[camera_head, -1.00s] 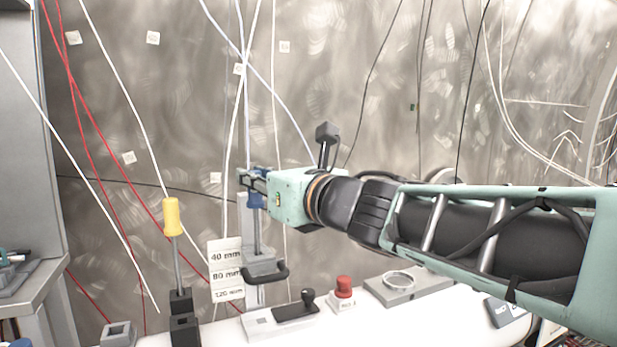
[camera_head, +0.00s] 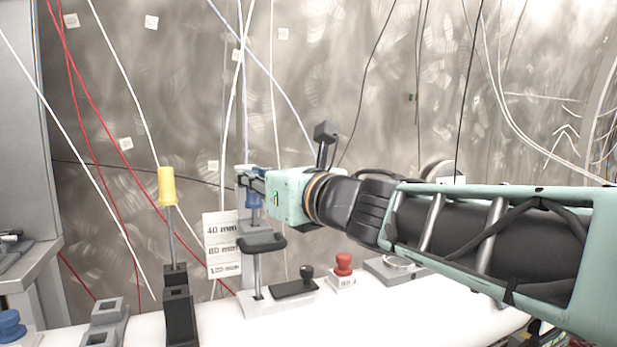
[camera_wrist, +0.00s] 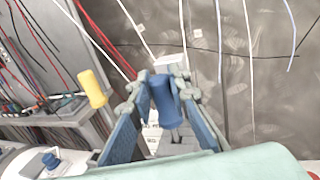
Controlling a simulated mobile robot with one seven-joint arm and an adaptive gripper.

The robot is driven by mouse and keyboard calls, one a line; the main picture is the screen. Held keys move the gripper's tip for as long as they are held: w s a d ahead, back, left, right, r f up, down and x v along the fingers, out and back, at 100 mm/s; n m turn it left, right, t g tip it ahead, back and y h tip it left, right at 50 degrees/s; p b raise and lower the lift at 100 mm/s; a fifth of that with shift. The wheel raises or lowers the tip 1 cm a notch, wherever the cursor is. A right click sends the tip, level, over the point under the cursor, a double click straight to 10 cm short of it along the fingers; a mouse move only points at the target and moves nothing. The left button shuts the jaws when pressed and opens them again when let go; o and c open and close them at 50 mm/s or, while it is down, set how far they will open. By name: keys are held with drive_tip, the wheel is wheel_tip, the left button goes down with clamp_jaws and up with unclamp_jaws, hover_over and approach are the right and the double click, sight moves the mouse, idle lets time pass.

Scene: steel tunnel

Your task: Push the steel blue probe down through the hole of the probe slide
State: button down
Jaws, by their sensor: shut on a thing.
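The steel blue probe (camera_head: 254,201) is upright, with its blue handle between the fingers of my gripper (camera_head: 247,182). The handle also shows between the blue fingers in the wrist view (camera_wrist: 164,98). Its thin grey shaft runs down to the dark plate of the probe slide (camera_head: 262,242). A thin rod shows below this plate, reaching close to the stand's base; it looks like the shaft passing through. A short stretch of shaft shows between handle and plate. The hole itself is hidden. My gripper is shut on the handle, above the plate.
A depth label card (camera_head: 222,245) stands left of the slide. A yellow-handled tool (camera_head: 168,188) stands upright in a dark holder farther left. A red button (camera_head: 343,264) and a grey plate with a ring (camera_head: 395,268) are to the right. Cables hang behind.

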drive_tip(key=shift+f+b, duration=1.45)
drive_tip(key=c, duration=1.7)
unclamp_jaws()
drive_tip(key=shift+c, duration=0.2)
drive_tip(key=shift+s+d, duration=0.1)
